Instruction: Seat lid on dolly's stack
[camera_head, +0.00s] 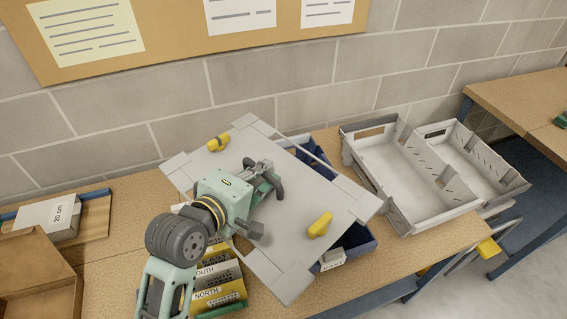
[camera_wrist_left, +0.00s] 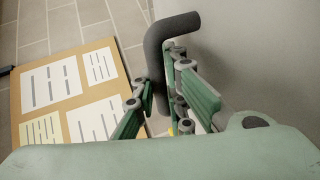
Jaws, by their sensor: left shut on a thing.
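The lid (camera_head: 290,215) is a light grey flat panel with two yellow latches and a dark bent handle (camera_head: 277,184). My left gripper (camera_head: 262,172) is shut on that handle, which also shows between its fingers in the left wrist view (camera_wrist_left: 172,45). The lid hangs over a dark blue crate (camera_head: 357,243), hiding most of it and sitting askew to it. Whether they touch cannot be told. No stack on a dolly can be clearly made out. My right gripper is not in view.
Two pale grey open crates (camera_head: 408,205) stand side by side to the right of the lid. Labelled binders (camera_head: 218,292) stand below my left arm. A white box (camera_head: 48,218) and an open brown box (camera_head: 35,275) are at the left. A brick wall (camera_head: 270,75) closes the back.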

